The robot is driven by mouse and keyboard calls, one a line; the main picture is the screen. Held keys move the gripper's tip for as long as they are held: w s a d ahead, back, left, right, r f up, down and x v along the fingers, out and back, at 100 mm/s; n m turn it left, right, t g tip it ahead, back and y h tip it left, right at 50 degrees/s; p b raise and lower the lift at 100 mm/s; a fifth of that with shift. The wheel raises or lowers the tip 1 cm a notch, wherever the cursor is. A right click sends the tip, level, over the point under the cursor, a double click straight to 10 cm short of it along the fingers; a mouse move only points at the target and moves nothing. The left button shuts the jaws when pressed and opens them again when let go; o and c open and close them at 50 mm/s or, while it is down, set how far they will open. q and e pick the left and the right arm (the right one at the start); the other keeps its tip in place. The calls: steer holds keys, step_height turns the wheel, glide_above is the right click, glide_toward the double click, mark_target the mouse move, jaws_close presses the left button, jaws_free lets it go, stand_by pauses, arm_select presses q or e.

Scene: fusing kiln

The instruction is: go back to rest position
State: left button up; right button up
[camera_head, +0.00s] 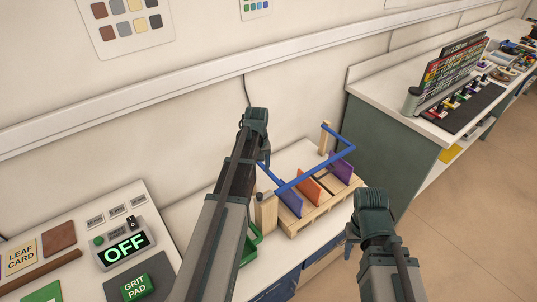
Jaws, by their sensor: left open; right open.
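My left arm (222,215) rises from the bottom of the head view, with its bent joint in front of the wall. My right arm (385,262) comes in lower right, its bent joint just in front of the wooden rack's right end. I see nothing held.
A wooden rack (318,212) holds upright blue, orange and purple sheets, with a blue bar frame over it. A green tray (250,246) is partly hidden behind my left arm. A control box (127,247) reads OFF. Open floor (470,225) lies right.

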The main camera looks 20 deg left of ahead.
arm_select(q)
steer(key=shift+d, duration=0.1)
steer(key=s+d+f+m+b, duration=0.2)
steer(key=s+d+m, duration=0.3)
steer(key=s+d, duration=0.4)
steer(key=s+d+f+m+y+b, duration=0.1)
steer(key=s+d+m, duration=0.5)
steer(key=d, duration=1.1)
steer(key=s+f+b, duration=0.1)
steer(key=s, duration=0.2)
steer(key=shift+s, duration=0.2)
steer(key=shift+d, duration=0.1)
